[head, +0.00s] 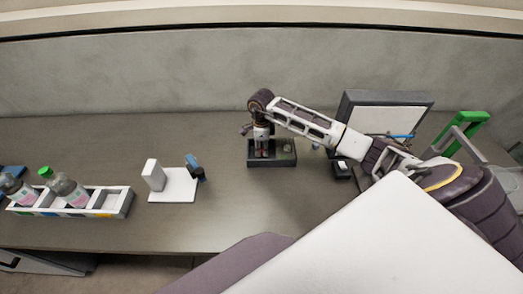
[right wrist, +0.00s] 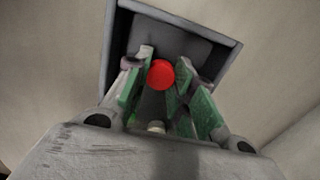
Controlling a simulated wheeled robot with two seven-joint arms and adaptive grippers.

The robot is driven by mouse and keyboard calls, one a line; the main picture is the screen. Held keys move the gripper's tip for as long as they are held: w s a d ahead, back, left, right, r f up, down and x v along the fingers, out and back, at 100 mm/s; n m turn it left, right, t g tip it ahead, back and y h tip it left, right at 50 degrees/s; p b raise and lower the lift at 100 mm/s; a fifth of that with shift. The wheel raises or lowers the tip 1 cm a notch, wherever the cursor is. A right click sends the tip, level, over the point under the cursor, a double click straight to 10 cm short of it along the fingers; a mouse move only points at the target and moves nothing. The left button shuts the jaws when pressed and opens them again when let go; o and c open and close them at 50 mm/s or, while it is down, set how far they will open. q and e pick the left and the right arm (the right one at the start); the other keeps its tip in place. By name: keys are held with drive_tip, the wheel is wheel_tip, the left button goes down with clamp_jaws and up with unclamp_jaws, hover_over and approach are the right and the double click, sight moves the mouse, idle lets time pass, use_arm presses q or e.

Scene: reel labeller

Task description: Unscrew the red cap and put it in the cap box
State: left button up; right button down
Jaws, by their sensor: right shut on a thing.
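The red cap (right wrist: 161,74) shows between the green-padded fingers of my right gripper (right wrist: 159,84) in the right wrist view. The gripper is shut on it. Behind the cap is a dark grey open box (right wrist: 231,62) with raised walls. In the head view my right gripper (head: 262,152) points down over this dark box (head: 272,163) at the middle of the table. The red cap is not clear there, and I cannot tell how high it is above the box floor. My left gripper is not in view.
A white rack (head: 118,205) at the left holds bottles, one with a green cap (head: 46,172). A white stand (head: 180,188) is between rack and box. A grey-framed panel (head: 385,115) and a green-handled thing (head: 472,118) are at the right. The front middle table is clear.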

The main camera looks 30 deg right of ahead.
drive_tip(key=shift+f, duration=0.8)
drive_tip(key=shift+f, duration=0.2)
drive_tip(key=c, duration=1.2)
unclamp_jaws()
drive_tip(key=shift+r, duration=0.15)
drive_tip(key=shift+r, duration=0.2)
wheel_tip(320, 180, up, 12)
drive_tip(key=b, duration=0.2)
drive_tip(key=shift+f, duration=0.15)
